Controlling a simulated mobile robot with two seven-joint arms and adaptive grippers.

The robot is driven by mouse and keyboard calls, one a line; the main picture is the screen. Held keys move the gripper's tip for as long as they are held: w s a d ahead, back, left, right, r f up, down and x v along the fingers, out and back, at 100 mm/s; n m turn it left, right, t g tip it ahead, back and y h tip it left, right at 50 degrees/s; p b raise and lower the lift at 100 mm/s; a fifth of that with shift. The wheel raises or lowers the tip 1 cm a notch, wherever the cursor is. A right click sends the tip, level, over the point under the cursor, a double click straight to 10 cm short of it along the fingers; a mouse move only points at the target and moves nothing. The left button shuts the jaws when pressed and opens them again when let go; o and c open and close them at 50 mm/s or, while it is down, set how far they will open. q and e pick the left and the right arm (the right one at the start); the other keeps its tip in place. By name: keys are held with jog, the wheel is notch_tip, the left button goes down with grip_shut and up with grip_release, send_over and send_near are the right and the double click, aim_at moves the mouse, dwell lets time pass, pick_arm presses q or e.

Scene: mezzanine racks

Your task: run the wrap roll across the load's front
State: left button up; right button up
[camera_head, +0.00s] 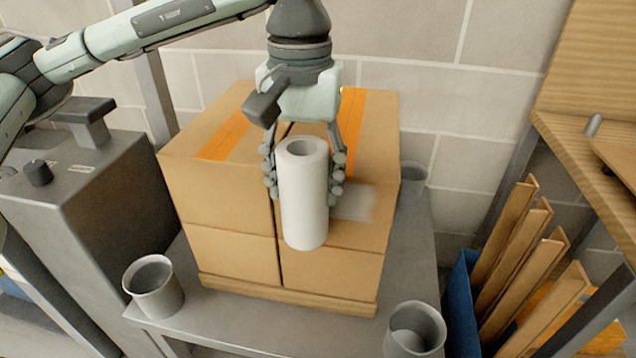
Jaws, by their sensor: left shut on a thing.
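The white wrap roll (304,200) stands upright in my left gripper (303,180), whose fingers close on it from both sides. The roll is in front of the load's front face, near its middle. The load (225,205) is a block of stacked brown cardboard boxes with orange tape on top, resting on a thin wooden base (285,296). A pale translucent patch (354,204) shows on the front of the load just right of the roll. The roll hides part of the front behind it. I cannot tell whether the roll touches the boxes. My right gripper is not in view.
The load stands on a grey table (230,325) with grey cups at its corners, including front left (153,287) and front right (414,330). A grey machine (80,200) stands at left. A blue bin (461,305) with upright boards and a wooden bench (585,150) are at right.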

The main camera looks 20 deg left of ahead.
pick_arm(q)
jog(key=shift+s+a+b, duration=1.2)
jog(key=shift+a+b, duration=0.1)
jog(key=shift+a, duration=3.75)
jog(key=shift+s+a+b, duration=1.15)
jog(key=shift+a+b, duration=0.15)
jog(key=shift+a, duration=3.7)
jog(key=shift+w+d+p, duration=0.7)
jog(key=shift+d, duration=2.2)
jog(key=shift+w+d+p, duration=0.65)
jog(key=shift+d+p, duration=0.1)
jog(key=shift+d, duration=2.1)
jog(key=shift+w+d+p, duration=0.7)
jog(key=shift+d, duration=2.2)
